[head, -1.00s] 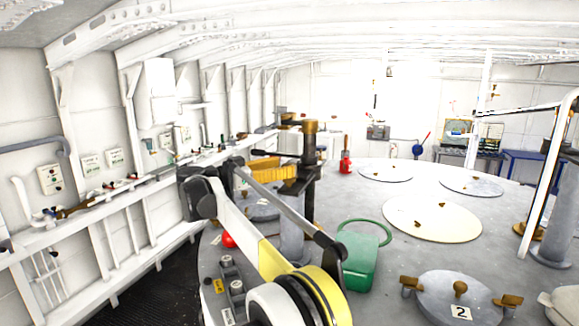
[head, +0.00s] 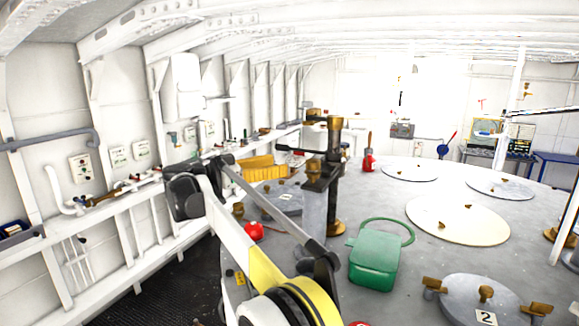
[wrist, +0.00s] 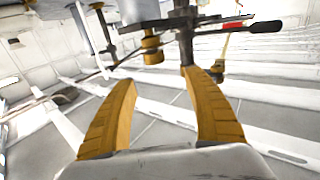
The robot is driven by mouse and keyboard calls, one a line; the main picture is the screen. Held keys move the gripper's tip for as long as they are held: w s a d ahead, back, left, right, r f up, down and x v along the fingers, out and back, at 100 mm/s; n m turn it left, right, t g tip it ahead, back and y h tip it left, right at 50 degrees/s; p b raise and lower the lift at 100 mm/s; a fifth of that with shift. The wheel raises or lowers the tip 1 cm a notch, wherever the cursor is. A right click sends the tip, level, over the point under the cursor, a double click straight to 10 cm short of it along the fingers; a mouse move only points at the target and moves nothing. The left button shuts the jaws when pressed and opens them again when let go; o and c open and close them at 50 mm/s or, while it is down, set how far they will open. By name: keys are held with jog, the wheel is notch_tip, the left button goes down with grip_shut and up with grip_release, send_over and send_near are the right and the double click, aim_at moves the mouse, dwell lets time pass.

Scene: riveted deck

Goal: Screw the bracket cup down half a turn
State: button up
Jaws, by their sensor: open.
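The bracket cup (wrist: 152,42) is a small brass piece on a dark bracket. In the wrist view, which looks upside down, it sits beyond and between the two fingertips, apart from them. In the head view a brass piece that looks like the cup (head: 314,166) stands on the bracket (head: 320,183), beside a dark post with a brass top (head: 334,124). My gripper (wrist: 160,78) has two yellow ridged fingers, spread and empty.
A green can (head: 374,262) with a hose-like loop stands right of the post. A hatch marked 2 (head: 470,300) is at the front right. A red object (head: 369,163) stands behind the post. A railing and wall fittings (head: 100,200) line the left side.

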aim_at(311, 164)
jog(key=w+d+r+n+t+y+b, duration=0.1)
jog(key=w+d+r+n+t+y, duration=0.1)
jog(key=d+n+t+y, duration=0.25)
jog(key=s+d+f+n+t+y+b, duration=0.1)
jog(key=s+d+f+n+t+y, duration=0.25)
jog(key=s+y, duration=0.3)
jog(key=shift+n, duration=0.4)
jog(key=x, duration=0.3)
jog(key=p+x, duration=0.1)
jog(key=x, duration=0.2)
jog(key=r+p+x, duration=0.1)
jog(key=x, duration=0.3)
jog(key=shift+a, duration=0.1)
jog(key=c, duration=1.2)
